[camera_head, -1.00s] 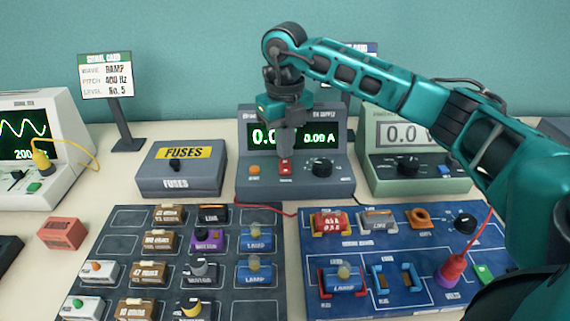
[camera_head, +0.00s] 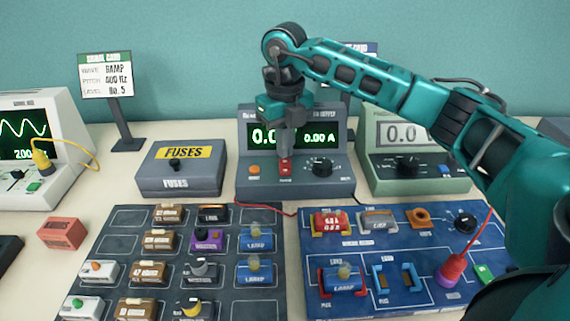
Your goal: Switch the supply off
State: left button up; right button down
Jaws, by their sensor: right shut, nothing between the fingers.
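The power supply (camera_head: 256,182) is a grey sloped box at the back middle of the table. Its green display (camera_head: 320,137) reads 0.00 A at the right, and the reading at the left is partly hidden by my gripper. A red switch (camera_head: 285,169) sits on its front between an orange button (camera_head: 254,170) and a black knob (camera_head: 321,167). My right gripper (camera_head: 286,154) is shut and empty, pointing down just above the red switch. I cannot tell whether its tips touch the switch. My left gripper is not in view.
A fuses box (camera_head: 180,185) stands left of the supply and a green meter (camera_head: 420,185) stands right of it. In front lie a dark parts board (camera_head: 222,296) and a blue circuit board (camera_head: 400,245) with several parts. My right arm reaches across the right side.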

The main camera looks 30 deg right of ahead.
aim_at(285, 161)
jog(key=shift+f+b, duration=0.5)
jog(key=shift+f, duration=0.4)
jog(key=shift+r+p, duration=2.9)
jog(key=shift+r, duration=0.75)
jog(key=shift+f, duration=0.1)
